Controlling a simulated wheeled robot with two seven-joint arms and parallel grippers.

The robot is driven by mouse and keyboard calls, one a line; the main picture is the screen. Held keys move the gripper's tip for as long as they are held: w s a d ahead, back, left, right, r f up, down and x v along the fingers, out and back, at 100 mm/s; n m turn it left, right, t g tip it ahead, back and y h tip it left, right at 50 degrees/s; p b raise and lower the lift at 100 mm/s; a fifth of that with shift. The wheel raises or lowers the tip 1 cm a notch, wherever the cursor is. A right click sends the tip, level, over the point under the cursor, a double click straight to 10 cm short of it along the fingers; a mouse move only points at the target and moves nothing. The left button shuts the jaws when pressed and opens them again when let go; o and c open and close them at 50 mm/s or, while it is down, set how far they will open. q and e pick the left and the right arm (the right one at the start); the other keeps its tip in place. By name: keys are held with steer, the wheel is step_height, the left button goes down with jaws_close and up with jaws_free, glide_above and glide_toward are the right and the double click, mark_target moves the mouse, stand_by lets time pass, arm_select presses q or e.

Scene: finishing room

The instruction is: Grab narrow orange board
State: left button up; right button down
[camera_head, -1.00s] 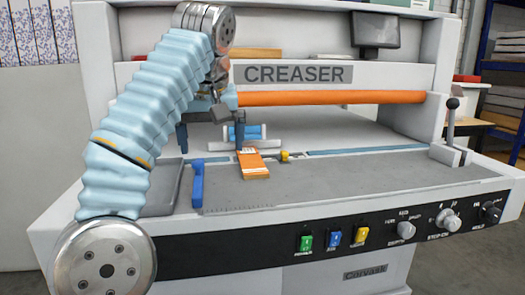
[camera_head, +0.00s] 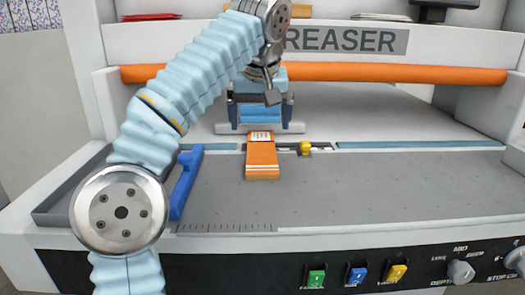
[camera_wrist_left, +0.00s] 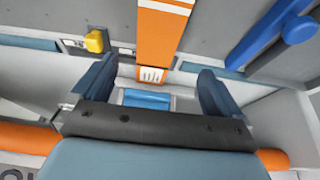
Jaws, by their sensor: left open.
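The narrow orange board (camera_head: 262,160) lies on the grey bed of the creaser, with a white printed label at its far end. It also shows in the left wrist view (camera_wrist_left: 158,40), running up from between the fingers. My left gripper (camera_head: 261,98) is open above and behind the board's far end, in front of the orange roller. In the left wrist view its two fingers (camera_wrist_left: 157,88) stand apart on either side of the label end, with nothing between them that I see held. My right gripper is not in view.
The orange roller (camera_head: 400,76) spans the creaser above the bed. A blue handle (camera_head: 186,182) lies left of the board, and a small yellow block (camera_head: 305,148) sits just right of it. The right side of the grey bed (camera_head: 400,185) is clear.

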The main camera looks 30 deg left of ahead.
mark_target(261, 153)
arm_select(q)
steer(key=x, duration=0.9)
steer(key=shift+w+d+f, duration=0.1)
steer(key=shift+f, duration=0.05)
steer(key=c, duration=1.2)
steer(key=shift+o, duration=0.2)
steer(key=shift+r, duration=0.75)
steer(key=shift+s+d, duration=0.3)
steer(key=shift+s, duration=0.15)
